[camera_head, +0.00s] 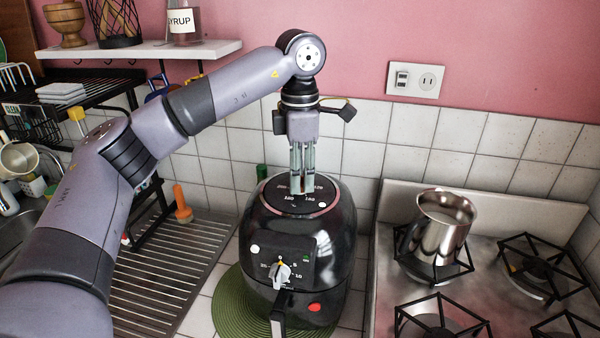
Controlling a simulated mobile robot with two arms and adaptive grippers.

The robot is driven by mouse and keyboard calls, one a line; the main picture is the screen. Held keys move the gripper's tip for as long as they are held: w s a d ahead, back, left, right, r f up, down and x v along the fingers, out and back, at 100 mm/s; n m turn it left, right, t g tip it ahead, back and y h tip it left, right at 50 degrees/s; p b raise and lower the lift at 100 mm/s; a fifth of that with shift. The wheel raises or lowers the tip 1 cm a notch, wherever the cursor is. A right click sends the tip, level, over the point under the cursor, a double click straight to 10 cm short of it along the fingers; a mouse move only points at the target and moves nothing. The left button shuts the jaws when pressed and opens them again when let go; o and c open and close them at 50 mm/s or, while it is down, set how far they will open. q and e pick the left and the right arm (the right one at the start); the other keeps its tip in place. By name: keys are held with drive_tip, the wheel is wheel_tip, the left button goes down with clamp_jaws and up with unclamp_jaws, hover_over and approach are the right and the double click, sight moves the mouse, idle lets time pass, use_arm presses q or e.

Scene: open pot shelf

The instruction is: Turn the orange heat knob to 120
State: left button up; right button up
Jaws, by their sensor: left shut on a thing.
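The black air fryer (335,250) stands on the counter, with a round dial panel with white number marks (290,204) on its top. My left gripper (301,188) points straight down at this top panel. Its fingers are close together, shut on the heat knob at the middle of the dial. The fingers hide the knob, so its orange colour and its pointer cannot be made out. A second, pale grey knob (280,273) with its own marks is on the fryer's front, above the handle (279,312). My right gripper is not in view.
A green round mat (232,309) lies under the fryer. To the right, a stove (387,290) carries a steel pot (441,226). To the left are a ribbed drainboard (180,270) and a dish rack (90,85). A shelf (150,50) hangs behind my left arm.

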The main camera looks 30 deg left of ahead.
use_arm(q)
drive_tip(key=o, duration=1.2)
wheel_tip(320, 180, up, 12)
drive_tip(key=shift+s+f, duration=0.1)
idle(0.6)
